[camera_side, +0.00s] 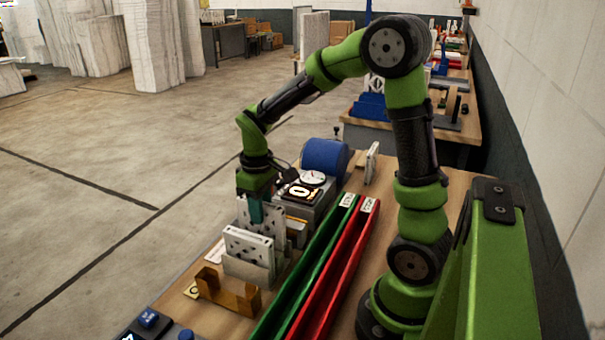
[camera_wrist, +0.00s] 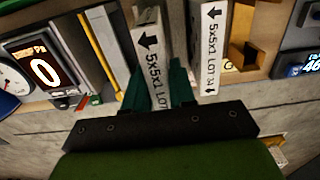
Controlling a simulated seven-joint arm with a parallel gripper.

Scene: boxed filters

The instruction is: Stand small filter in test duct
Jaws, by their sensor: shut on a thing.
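My gripper (camera_side: 257,212) points down over the left part of the bench and is shut on a white small filter marked 5x5x1 LOT (camera_wrist: 149,45). In the wrist view the filter stands on edge between the two green fingers (camera_wrist: 158,92). A second, similar white filter (camera_side: 248,245) stands upright in front of it in a grey holder (camera_side: 245,270); it also shows in the wrist view (camera_wrist: 212,50). The apparent test duct (camera_side: 308,192), a grey housing with dial and display reading 0 (camera_wrist: 42,70), is behind my gripper. I cannot tell whether the held filter touches the holder.
A blue drum (camera_side: 325,157) adjoins the duct housing. Long green (camera_side: 315,258) and red (camera_side: 335,270) troughs lie right of the holder. A brass-coloured bracket (camera_side: 228,292) stands in front. A white upright panel (camera_side: 371,163) stands at the back.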

